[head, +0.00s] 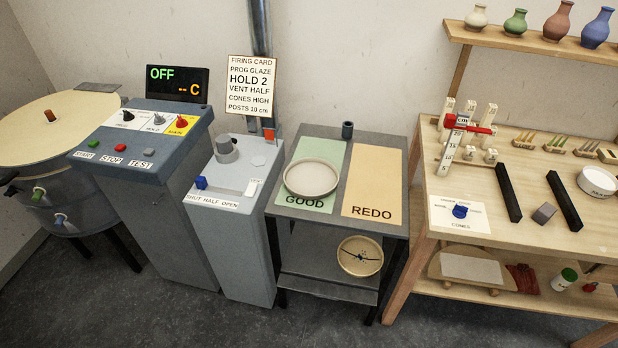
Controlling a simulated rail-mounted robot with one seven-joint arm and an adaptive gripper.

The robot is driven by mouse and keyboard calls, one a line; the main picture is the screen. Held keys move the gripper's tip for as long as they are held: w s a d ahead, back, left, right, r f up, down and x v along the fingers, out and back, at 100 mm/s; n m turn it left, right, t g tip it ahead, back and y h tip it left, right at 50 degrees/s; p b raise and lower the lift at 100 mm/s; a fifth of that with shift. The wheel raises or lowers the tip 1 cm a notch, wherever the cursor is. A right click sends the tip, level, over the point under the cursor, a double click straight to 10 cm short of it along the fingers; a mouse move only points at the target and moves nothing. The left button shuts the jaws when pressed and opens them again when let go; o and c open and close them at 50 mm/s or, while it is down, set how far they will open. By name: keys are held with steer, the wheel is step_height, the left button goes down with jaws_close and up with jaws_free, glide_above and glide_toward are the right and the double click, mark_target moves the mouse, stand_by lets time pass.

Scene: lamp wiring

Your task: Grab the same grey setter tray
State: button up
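A round, shallow, pale grey-beige tray with a raised rim (311,179) lies flat on the green GOOD panel (318,150) of the grey stand. It looks empty and covers part of that panel, just above the word GOOD. I take it for the grey setter tray, though no label on it shows.
The tan REDO panel (374,182) is bare. The grey vent box (229,185) is close on the left, beside the control cabinet (144,140) and round kiln (50,130). A wooden bench (590,235) with posts stands right.

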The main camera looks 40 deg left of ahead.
stand_by(0.3)
steer(key=c, duration=1.1)
steer(key=shift+w, duration=0.1)
